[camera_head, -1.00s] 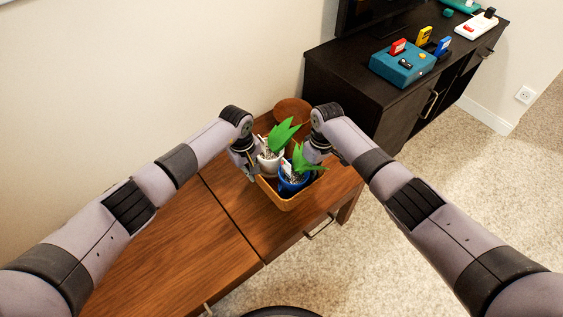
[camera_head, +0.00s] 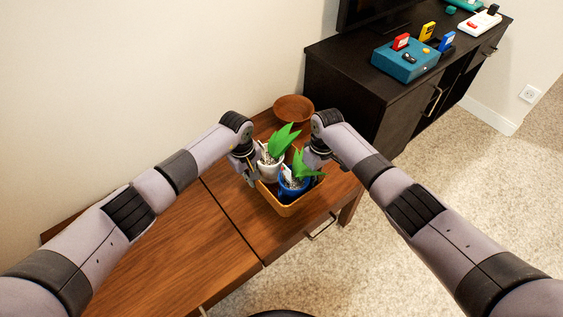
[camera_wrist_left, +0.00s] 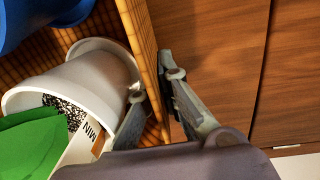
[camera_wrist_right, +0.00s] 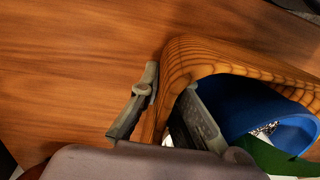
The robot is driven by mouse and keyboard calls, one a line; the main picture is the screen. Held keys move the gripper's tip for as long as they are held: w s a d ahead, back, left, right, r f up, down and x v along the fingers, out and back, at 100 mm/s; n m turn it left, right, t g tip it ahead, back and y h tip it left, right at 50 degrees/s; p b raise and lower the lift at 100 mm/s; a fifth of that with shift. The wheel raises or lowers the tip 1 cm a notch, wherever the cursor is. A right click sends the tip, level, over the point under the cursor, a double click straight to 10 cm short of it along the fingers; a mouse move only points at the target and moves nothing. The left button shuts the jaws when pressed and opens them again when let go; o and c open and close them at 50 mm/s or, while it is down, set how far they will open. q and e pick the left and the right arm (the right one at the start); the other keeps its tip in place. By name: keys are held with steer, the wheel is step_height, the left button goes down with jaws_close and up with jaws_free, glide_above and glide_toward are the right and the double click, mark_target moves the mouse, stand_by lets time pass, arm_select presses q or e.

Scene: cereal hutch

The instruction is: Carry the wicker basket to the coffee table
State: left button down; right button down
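The wicker basket (camera_head: 286,209) is at the right end of the wooden cabinet top. I cannot tell whether it rests on the wood or hangs just above it. It holds a white pot (camera_wrist_left: 85,80) and a blue pot (camera_wrist_right: 245,105), each with a green plant. My left gripper (camera_wrist_left: 152,90) straddles the basket wall (camera_wrist_left: 140,45), one finger inside beside the white pot and one outside, close on the wall. My right gripper (camera_wrist_right: 168,100) is shut on the opposite wall (camera_wrist_right: 185,60), one finger inside near the blue pot. The coffee table is not identifiable in view.
A round brown bowl (camera_head: 294,108) stands behind the basket. A dark TV stand (camera_head: 345,85) with a teal box (camera_head: 405,62) is at the right back. The wooden cabinet top (camera_head: 185,245) is clear on the left. Carpet (camera_head: 440,200) is open on the right.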

arm_select(q)
steer(key=c, duration=1.8)
jaws_free()
steer(key=shift+f, duration=0.1)
arm_select(e)
steer(key=c, duration=1.8)
jaws_free()
